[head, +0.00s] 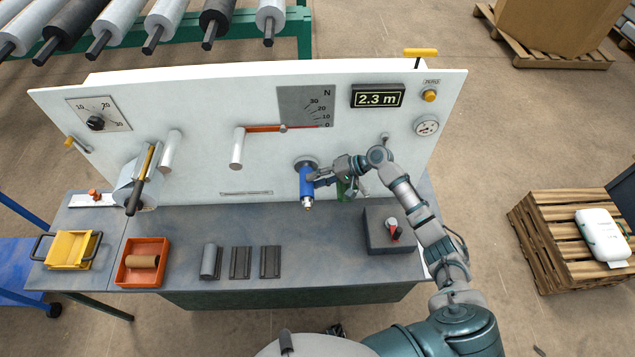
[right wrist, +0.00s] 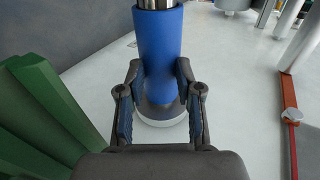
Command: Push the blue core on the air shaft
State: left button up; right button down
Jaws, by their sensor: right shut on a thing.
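The blue core (head: 306,184) sits around the air shaft (head: 307,205), which sticks out from the white panel; the shaft's metal tip shows past the core's near end. In the right wrist view the blue core (right wrist: 160,45) runs between the fingers of my right gripper (right wrist: 155,100), with the shaft's metal end (right wrist: 157,4) at the top. My right gripper (head: 313,178) is shut on the core near its panel end. A dark round flange (head: 306,162) is at the panel behind the core. My left gripper cannot be made out.
A green part (right wrist: 40,110) stands close to the gripper on the left in the right wrist view. The white panel (head: 215,100) rises behind the bench (head: 330,235). A grey box with a red knob (head: 388,231) is at the right. An orange tray (head: 143,262) with a brown core is at the left.

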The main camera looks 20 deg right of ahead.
jog(key=shift+w+d, duration=0.1)
jog(key=shift+w, duration=0.3)
jog(key=c, duration=0.7)
grip_release()
jog(key=shift+d, duration=0.1)
jog(key=v, duration=1.1)
jog(key=shift+s+d+r, duration=0.1)
jog(key=shift+d+r, duration=0.05)
jog(key=shift+d, duration=0.25)
